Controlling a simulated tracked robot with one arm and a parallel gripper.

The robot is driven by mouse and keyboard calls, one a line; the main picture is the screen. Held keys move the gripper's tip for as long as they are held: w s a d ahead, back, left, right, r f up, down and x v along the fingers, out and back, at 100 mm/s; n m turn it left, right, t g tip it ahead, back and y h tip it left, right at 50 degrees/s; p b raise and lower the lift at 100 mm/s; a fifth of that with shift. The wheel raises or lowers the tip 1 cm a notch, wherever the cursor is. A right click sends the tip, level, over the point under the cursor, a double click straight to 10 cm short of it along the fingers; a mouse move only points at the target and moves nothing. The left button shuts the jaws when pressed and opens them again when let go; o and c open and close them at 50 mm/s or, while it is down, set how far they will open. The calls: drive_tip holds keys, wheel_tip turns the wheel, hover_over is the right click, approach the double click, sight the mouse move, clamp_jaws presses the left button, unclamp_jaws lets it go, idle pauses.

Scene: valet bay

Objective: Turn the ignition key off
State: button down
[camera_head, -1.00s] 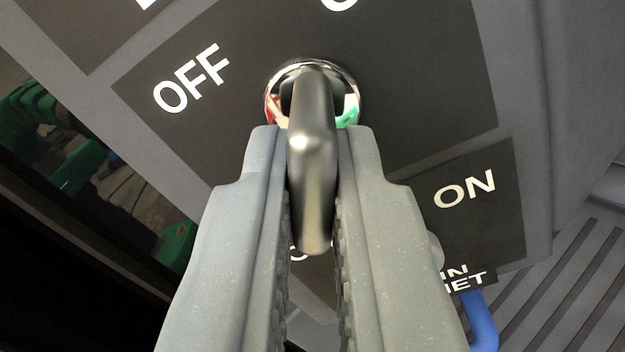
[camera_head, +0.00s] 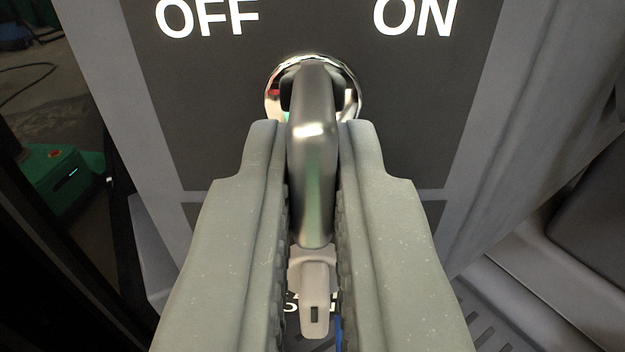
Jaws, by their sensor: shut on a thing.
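The ignition key (camera_head: 313,175) has a dark metallic head and sits in a round chrome lock (camera_head: 273,95) on a dark panel (camera_head: 420,130). My gripper (camera_head: 313,130) is shut on the key head, one grey finger on each side. The key stays in line with the fingers, pointing from the lock toward me. The white OFF label (camera_head: 207,18) is at the upper left of the lock, and the ON label (camera_head: 416,17) is at the upper right. A little red and green shows inside the lock's ring; the rest is hidden behind the key.
A pale plug-like part (camera_head: 314,300) shows below, between my fingers, with some blue beneath it. A green box (camera_head: 62,178) stands at the left beyond a dark edge. Grey trim (camera_head: 520,130) borders the panel on the right.

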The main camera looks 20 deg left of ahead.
drive_tip(key=n, duration=0.3)
drive_tip(key=n+p, duration=0.1)
drive_tip(key=n, duration=0.1)
drive_tip(key=shift+d+n, duration=0.2)
drive_tip(key=shift+n, duration=0.2)
drive_tip(key=shift+f+n, duration=0.1)
drive_tip(key=shift+n, duration=0.2)
drive_tip(key=c, duration=1.5)
unclamp_jaws()
drive_tip(key=shift+a, duration=0.1)
drive_tip(key=shift+s+r, duration=0.2)
drive_tip(key=shift+s, duration=0.15)
drive_tip(key=p+v, duration=0.2)
drive_tip(key=v, duration=1.1)
drive_tip(key=shift+f, duration=0.15)
